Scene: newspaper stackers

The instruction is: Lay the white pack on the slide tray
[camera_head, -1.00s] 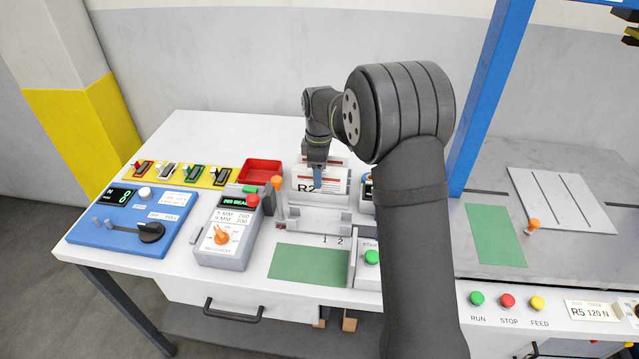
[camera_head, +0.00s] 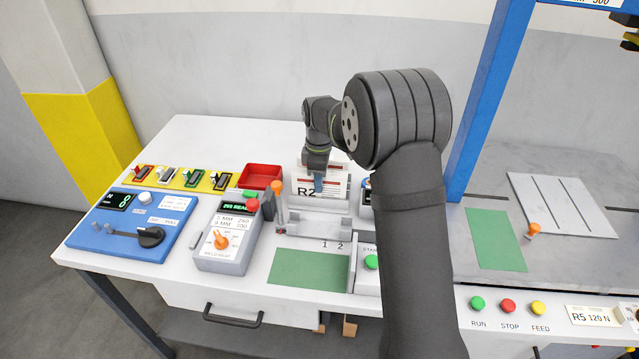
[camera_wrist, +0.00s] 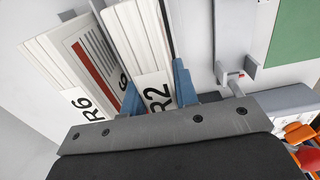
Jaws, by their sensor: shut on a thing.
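A white pack marked R2 (camera_head: 306,192) stands upright at the back of the white bench. In the wrist view the blue fingers of my gripper (camera_wrist: 157,92) sit on either side of the R2 pack (camera_wrist: 135,40). My gripper (camera_head: 318,184) is shut on it. Another white pack, marked R6 (camera_wrist: 65,60), stands beside it on the left in the wrist view. I cannot tell for sure which part is the slide tray. A grey fixture marked 1 and 2 (camera_head: 310,228) lies in front of the packs, and a pale grooved plate (camera_head: 575,205) lies at the right.
A red bin (camera_head: 260,176), a grey control box (camera_head: 222,255) and a blue panel (camera_head: 125,235) stand to the left. An orange-topped post (camera_head: 279,202) is close to the fixture. A green mat (camera_head: 308,270) lies clear in front. A blue upright (camera_head: 483,110) stands right of my arm.

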